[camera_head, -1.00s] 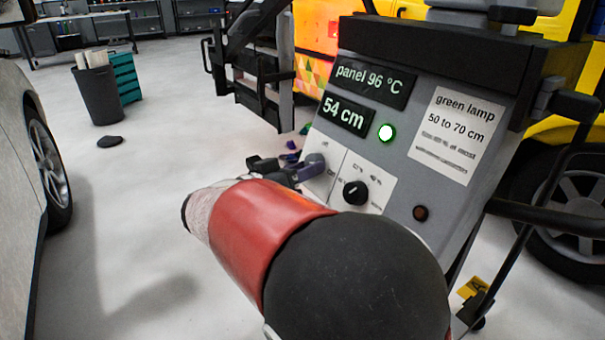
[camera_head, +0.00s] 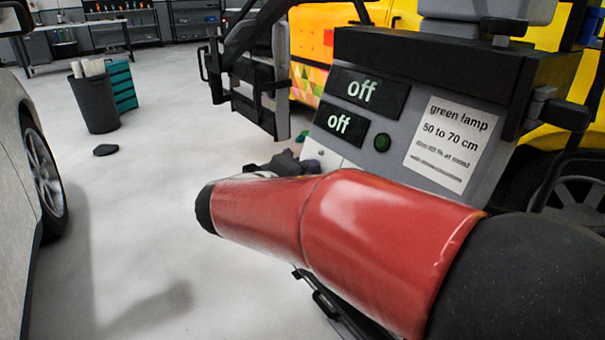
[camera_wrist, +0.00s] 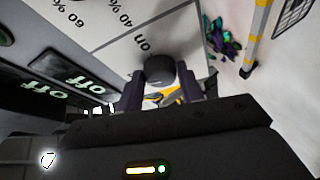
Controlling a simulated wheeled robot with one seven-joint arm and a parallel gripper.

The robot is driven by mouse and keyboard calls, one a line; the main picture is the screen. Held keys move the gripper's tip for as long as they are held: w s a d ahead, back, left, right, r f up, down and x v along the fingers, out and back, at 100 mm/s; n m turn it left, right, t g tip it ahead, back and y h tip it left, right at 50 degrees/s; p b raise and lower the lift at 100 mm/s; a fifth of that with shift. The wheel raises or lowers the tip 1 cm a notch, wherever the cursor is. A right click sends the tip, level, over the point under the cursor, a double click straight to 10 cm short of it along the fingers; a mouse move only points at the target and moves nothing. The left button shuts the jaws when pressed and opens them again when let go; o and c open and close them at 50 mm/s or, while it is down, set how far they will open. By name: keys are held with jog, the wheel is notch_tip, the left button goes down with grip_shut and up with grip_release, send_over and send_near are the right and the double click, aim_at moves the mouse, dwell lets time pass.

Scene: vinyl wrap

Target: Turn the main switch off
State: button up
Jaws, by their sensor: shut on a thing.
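The control panel stands in front of me in the head view. Its upper display (camera_head: 361,90) and lower display (camera_head: 340,124) both read "off". The round lamp (camera_head: 382,143) is dark green and unlit. In the wrist view the main switch knob (camera_wrist: 159,70), dark and rounded, sits on the white plate (camera_wrist: 118,40) with its labels. My gripper (camera_wrist: 160,90) is shut on the knob, one purple-grey finger on each side. In the head view my gripper (camera_head: 290,162) shows small beside the panel, and my red arm hides the knob and the white plate's lower part.
A notice (camera_head: 449,143) reads "green lamp 50 to 70 cm". A pale car (camera_head: 22,200) is at the left and a yellow vehicle (camera_head: 395,14) behind the panel. A black bin (camera_head: 96,103) stands on open floor. Coloured scraps (camera_wrist: 221,38) lie on the floor.

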jog(key=shift+d+r+n+y+p, duration=0.15)
jog(key=shift+n+y+p, duration=0.3)
jog(key=shift+n, duration=0.65)
jog(key=shift+g, duration=0.3)
jog(key=o, duration=1)
jog(key=v, duration=0.7)
jog(key=shift+s+a, duration=0.3)
